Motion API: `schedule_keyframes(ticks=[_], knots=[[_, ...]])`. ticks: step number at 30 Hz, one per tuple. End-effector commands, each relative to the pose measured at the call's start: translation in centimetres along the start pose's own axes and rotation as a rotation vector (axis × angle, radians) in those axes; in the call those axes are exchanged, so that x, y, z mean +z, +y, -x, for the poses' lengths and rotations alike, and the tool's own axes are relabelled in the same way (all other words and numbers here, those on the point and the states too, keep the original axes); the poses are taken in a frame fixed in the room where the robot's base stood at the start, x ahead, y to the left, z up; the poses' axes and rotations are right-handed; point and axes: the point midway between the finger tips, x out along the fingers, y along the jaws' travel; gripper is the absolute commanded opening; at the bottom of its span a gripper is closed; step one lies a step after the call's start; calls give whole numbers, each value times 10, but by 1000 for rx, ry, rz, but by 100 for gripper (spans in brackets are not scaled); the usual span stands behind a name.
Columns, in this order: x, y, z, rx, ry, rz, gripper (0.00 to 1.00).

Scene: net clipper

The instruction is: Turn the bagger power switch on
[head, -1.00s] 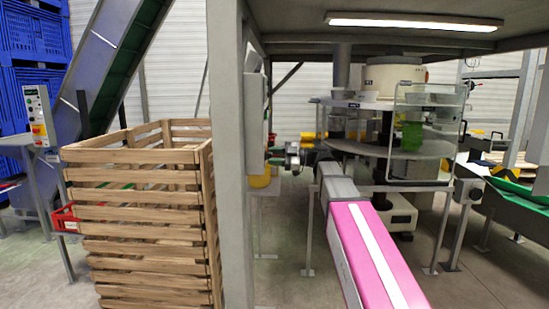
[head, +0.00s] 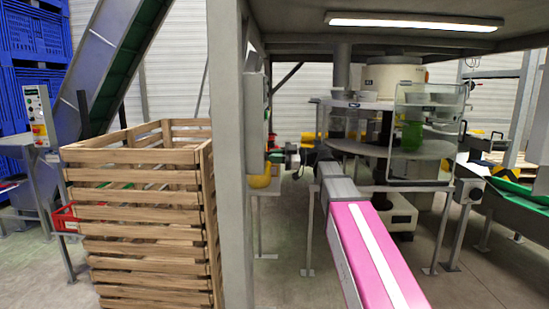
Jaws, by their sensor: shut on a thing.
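A grey control cabinet (head: 255,120) is mounted beside the grey post, seen nearly edge-on, with its front turned to the right. My pink and grey arm reaches forward and then bends left toward it. My gripper (head: 275,157) is small in the head view, at the lower part of the cabinet's front, and is shut on the bagger power switch there. The switch itself is mostly hidden by the fingers and the steep angle, so I cannot read its position. The bagger, with a round table (head: 385,148) and clear guards, stands behind my arm.
A slatted wooden crate (head: 140,225) stands left of the grey post (head: 232,200). Another control box (head: 38,115) with a red and yellow switch is at far left. A lit platform overhangs the bagger. Open floor lies at the lower right.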

Motion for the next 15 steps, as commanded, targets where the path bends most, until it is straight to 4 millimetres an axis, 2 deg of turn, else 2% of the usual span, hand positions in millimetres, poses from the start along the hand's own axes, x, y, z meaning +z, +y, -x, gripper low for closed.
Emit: schedule_keyframes(ticks=[15], knots=[[0,-1,0,-1,0,-486,0]])
